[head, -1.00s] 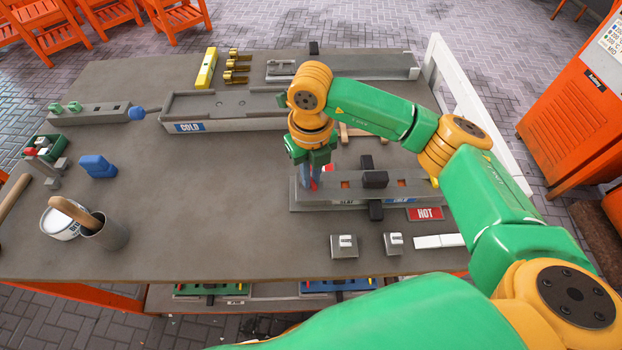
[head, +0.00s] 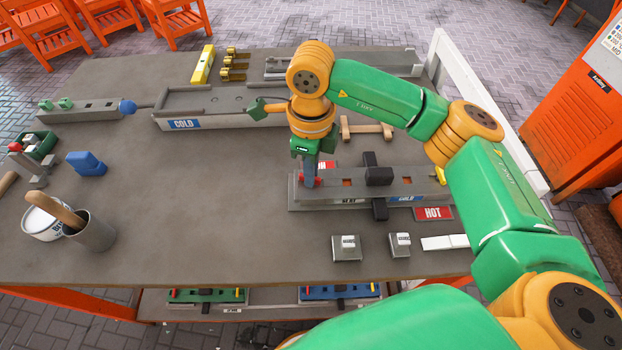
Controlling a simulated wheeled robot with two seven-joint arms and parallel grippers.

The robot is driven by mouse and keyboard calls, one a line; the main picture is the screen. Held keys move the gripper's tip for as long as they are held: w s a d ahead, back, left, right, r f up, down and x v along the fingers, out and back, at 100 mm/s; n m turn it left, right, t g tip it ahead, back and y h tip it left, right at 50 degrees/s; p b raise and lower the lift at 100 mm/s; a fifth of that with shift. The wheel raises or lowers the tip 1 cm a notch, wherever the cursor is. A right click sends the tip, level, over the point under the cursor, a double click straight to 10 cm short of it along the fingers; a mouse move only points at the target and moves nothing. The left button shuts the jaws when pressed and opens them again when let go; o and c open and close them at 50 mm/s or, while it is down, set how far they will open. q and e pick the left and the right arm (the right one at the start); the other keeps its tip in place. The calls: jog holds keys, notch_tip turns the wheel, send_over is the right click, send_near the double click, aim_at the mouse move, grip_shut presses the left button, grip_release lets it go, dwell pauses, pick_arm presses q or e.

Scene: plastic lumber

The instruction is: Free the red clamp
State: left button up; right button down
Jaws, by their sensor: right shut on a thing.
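The red clamp (head: 318,182) is at the left end of the grey mould (head: 340,200) on the bench. Only small red parts show, the rest is hidden by my right gripper. My right gripper (head: 310,180) points down over that end, with its grey fingers shut at the red parts. A black clamp (head: 378,177) sits across the middle of the mould, to the right of the gripper. My left gripper is not in view.
A red HOT plate (head: 433,213) and small grey blocks (head: 346,248) lie in front of the mould. The long COLD tray (head: 230,120) stands behind left, near a green part (head: 258,108). A tin (head: 42,224) stands at left. The bench's middle left is clear.

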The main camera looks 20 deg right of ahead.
jog(key=shift+f+n, duration=0.1)
jog(key=shift+n, duration=0.3)
jog(key=shift+f+n+b, duration=0.1)
jog(key=shift+n+b, duration=0.25)
jog(key=shift+n, duration=1.45)
jog(key=c, duration=0.8)
grip_release()
jog(key=shift+a, duration=0.1)
jog(key=shift+o, duration=0.2)
jog(key=shift+r, duration=0.2)
notch_tip(320, 180, up, 7)
jog(key=p, duration=0.4)
